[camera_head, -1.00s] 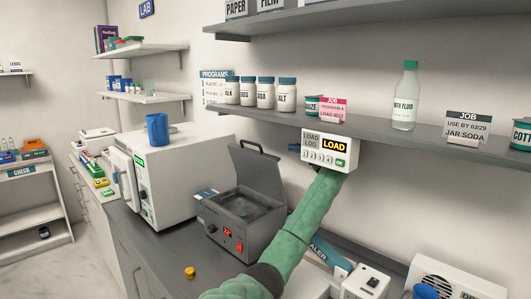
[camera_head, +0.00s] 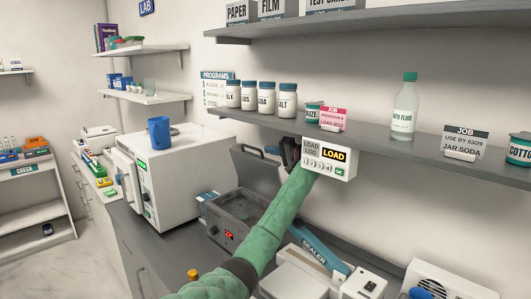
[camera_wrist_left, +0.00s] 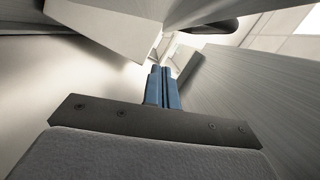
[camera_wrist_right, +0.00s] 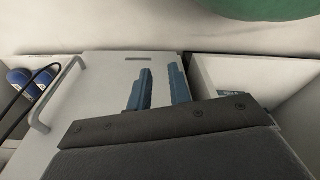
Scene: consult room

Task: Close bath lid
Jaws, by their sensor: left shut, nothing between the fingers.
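The grey bath (camera_head: 222,232) stands on the counter right of the white oven-like unit. My left gripper (camera_head: 290,152) is beside the lid's upper right side, just left of the white LOAD panel. In the left wrist view its blue fingers (camera_wrist_left: 162,88) are together and empty. A grey panel (camera_wrist_left: 265,95), probably the lid, fills the right side there. Contact with the lid cannot be told. My right gripper (camera_wrist_right: 160,90) shows only in its wrist view, with fingers apart and nothing between them.
The white LOAD panel (camera_head: 328,158) hangs under the shelf (camera_head: 375,145), close to the left gripper. The white unit (camera_head: 170,180) with a blue cup (camera_head: 158,132) stands left of the bath. A sealer (camera_head: 318,255) is on the right. A yellow-capped item (camera_head: 193,275) is in front.

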